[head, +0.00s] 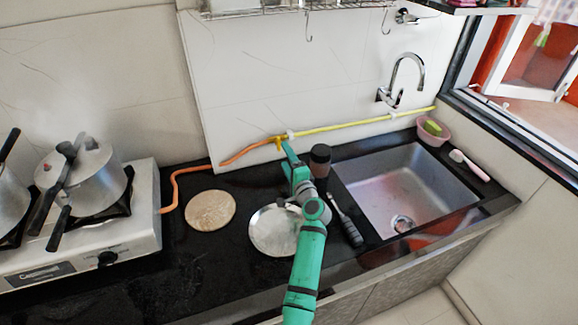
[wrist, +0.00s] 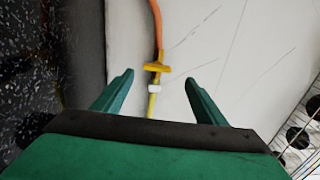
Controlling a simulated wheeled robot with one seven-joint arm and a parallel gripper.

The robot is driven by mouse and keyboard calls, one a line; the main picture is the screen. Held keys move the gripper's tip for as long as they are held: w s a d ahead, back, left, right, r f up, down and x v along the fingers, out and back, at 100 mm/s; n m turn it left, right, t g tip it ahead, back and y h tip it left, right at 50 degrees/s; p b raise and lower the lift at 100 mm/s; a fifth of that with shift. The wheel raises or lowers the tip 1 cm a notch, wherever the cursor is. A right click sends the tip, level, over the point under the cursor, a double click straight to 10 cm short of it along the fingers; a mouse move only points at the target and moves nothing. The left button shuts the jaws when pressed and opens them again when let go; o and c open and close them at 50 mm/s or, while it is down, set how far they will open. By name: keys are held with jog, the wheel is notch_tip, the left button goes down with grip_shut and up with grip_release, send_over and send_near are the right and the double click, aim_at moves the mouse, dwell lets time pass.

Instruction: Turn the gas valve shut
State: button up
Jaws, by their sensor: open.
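The gas valve (head: 279,141) is a small yellow fitting low on the wall, where the orange hose (head: 243,152) meets the yellow pipe (head: 345,124). In the wrist view the valve (wrist: 156,68) shows a yellow piece lying crosswise to the pipe line, with a white collar (wrist: 154,89) just below it. My gripper (wrist: 160,79) is open, its two green fingers apart on either side of the valve in the picture. I see no contact. In the head view my gripper (head: 287,148) is just beside the valve and partly covers the space in front of it.
A stove (head: 130,232) with pots stands at left. A round wooden board (head: 211,210) and a metal plate (head: 262,238) lie on the black counter. A dark bottle-like object (head: 320,160) stands close right of my gripper. The sink (head: 385,180) is further right.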

jog(key=v, duration=0.4)
jog(key=shift+s+r, duration=0.1)
jog(key=shift+s, duration=0.15)
dwell(0.3)
